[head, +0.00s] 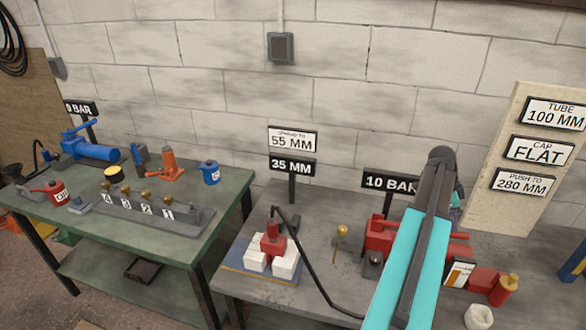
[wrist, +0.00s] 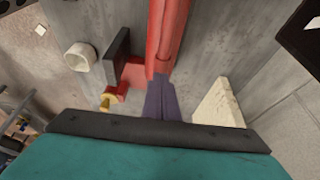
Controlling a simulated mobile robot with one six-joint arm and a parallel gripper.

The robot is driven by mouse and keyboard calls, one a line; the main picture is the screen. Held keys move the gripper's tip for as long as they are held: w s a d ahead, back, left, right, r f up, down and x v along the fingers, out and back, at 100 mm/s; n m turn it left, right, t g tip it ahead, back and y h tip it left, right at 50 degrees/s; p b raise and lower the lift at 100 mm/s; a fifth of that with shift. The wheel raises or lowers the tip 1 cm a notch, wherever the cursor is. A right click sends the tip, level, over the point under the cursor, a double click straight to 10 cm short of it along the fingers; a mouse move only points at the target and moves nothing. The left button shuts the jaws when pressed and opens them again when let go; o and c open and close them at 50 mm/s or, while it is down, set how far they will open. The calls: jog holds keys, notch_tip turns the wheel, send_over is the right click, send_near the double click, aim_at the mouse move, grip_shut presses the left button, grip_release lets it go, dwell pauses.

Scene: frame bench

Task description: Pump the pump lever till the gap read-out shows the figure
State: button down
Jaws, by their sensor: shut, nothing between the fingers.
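The gap read-out (head: 292,167) is a black sign showing 35 MM. A white sign (head: 292,140) above it reads 55 MM. Below them a red spreader (head: 272,238) stands between white blocks. The red pump (head: 383,236) is at the right of this bench, partly hidden by my arm in the head view. In the wrist view a long red bar (wrist: 168,40), which may be the pump lever or body, runs up from my fingers. My gripper (wrist: 160,90) is shut and empty, with its tips at the bar's near end. I cannot tell whether they touch.
A 10 BAR sign (head: 390,183) stands behind the pump. A black hose (head: 315,275) crosses the bench from the spreader. A white cylinder (head: 478,317) stands at the front right. A green bench (head: 120,225) with valves and other tools is at the left.

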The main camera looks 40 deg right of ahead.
notch_tip(320, 180, up, 8)
jog(key=p, duration=0.3)
jog(key=shift+f+p, duration=0.25)
jog(key=shift+p, duration=0.1)
jog(key=shift+f, duration=0.2)
dwell(0.8)
jog(key=shift+f+b, duration=2.05)
jog(key=shift+f, duration=1.65)
notch_tip(320, 180, up, 8)
jog(key=p, duration=0.4)
jog(key=shift+f, duration=0.15)
jog(key=shift+f+b, duration=2.05)
jog(key=shift+f, duration=1.85)
notch_tip(320, 180, up, 8)
jog(key=p, duration=0.4)
jog(key=shift+s+f, duration=0.1)
